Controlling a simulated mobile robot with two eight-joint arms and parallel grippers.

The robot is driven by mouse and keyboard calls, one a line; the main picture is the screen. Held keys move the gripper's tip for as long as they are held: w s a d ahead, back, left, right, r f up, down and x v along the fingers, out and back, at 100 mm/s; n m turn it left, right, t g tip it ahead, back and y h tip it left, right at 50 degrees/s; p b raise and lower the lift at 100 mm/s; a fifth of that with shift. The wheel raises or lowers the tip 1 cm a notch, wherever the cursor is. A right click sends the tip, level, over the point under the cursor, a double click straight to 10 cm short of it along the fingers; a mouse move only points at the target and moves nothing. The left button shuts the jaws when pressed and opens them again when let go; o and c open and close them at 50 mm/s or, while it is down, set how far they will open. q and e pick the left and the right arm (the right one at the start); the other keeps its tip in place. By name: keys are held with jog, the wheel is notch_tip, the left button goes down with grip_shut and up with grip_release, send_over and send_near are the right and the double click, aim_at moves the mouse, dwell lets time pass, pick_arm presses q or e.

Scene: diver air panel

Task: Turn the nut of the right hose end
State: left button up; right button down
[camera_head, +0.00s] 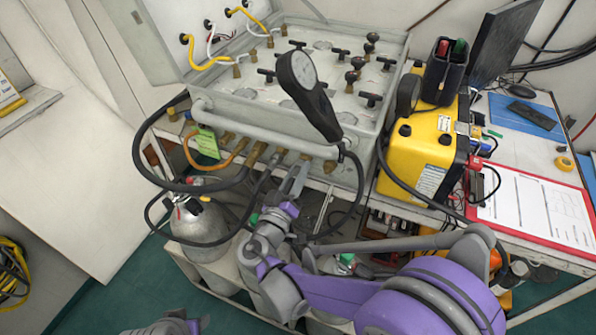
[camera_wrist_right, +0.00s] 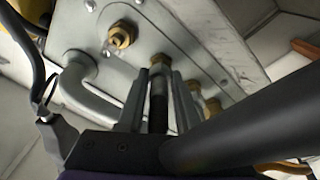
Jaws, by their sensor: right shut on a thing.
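The air panel (camera_head: 265,124) is a grey metal case with a row of brass fittings along its lower front edge. My right gripper (camera_head: 298,172) reaches up to this edge. In the right wrist view, its two grey fingers (camera_wrist_right: 158,78) stand on either side of a black hose end (camera_wrist_right: 158,108), shut on it. A brass nut (camera_wrist_right: 160,60) tops this hose end, at the fingertips and against the panel face. In the head view my gripper hides this grip. Part of my left arm seems to show at the bottom edge; its fingertips are out of view.
A black gauge (camera_head: 308,92) stands in front of the panel. A yellow case (camera_head: 420,150) is close on the right, a grey cylinder (camera_head: 198,222) below left. Black hoses loop around my right gripper. In the wrist view, a brass fitting (camera_wrist_right: 122,36) and grey pipe (camera_wrist_right: 78,85) are left.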

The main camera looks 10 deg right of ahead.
jog(key=shift+a+m, duration=0.1)
jog(key=shift+m, duration=0.3)
jog(key=c, duration=0.6)
grip_release()
jog(key=v, duration=1)
jog(key=shift+s+a+f, duration=0.1)
jog(key=shift+s+a, duration=0.1)
jog(key=shift+s, duration=0.2)
